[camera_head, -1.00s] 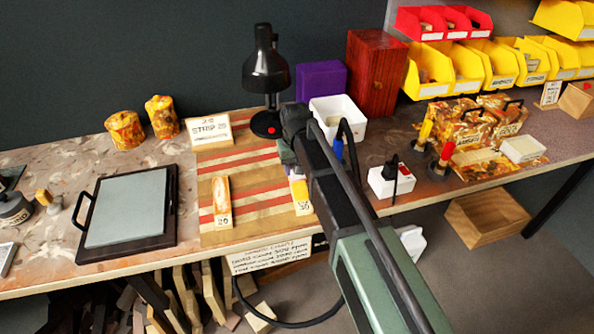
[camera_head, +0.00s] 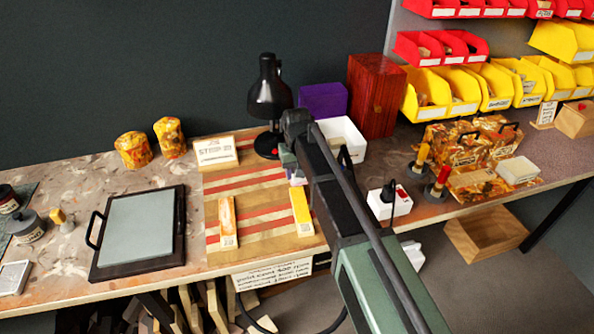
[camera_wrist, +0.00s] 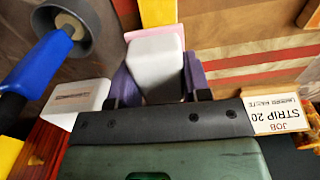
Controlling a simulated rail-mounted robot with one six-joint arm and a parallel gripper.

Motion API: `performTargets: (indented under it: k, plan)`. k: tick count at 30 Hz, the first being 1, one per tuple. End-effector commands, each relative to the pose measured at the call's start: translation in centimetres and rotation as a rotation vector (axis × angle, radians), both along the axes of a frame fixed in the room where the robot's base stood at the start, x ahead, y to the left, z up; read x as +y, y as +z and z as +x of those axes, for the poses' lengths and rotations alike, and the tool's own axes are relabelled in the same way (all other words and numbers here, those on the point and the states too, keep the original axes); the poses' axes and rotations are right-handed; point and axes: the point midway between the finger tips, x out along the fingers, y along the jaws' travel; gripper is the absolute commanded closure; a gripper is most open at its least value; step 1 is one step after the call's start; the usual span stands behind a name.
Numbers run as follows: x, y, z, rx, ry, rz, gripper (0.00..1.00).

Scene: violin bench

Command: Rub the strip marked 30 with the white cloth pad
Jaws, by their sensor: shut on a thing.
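My gripper (camera_wrist: 158,78) is shut on the white cloth pad (camera_wrist: 156,62), held between its two purple fingers, with a pinkish edge on the pad's far side. In the head view the pad is mostly hidden by the gripper (camera_head: 292,170), just beyond the back end of the yellow strip marked 30 (camera_head: 301,210). That strip lies on the striped board (camera_head: 265,245); part of it shows in the wrist view (camera_wrist: 158,12). Whether the pad touches it cannot be told. An orange strip marked 20 (camera_head: 227,220) lies to its left.
A card reading STRIP 20 (camera_head: 215,152) stands at the board's back left. A dark-framed grey plate (camera_head: 140,230) lies left. A blue-handled tool (camera_wrist: 40,65) is near the gripper.

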Motion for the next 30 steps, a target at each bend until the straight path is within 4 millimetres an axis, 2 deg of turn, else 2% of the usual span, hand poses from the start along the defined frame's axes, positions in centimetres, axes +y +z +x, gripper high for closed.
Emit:
performTargets:
  k: [8, 17, 30]
  plan:
    - [0.0, 0.1, 0.0, 0.0, 0.0, 0.0, 0.75]
    - [0.0, 3.3, 0.0, 0.0, 0.0, 0.0, 0.75]
    - [0.0, 3.0, 0.0, 0.0, 0.0, 0.0, 0.75]
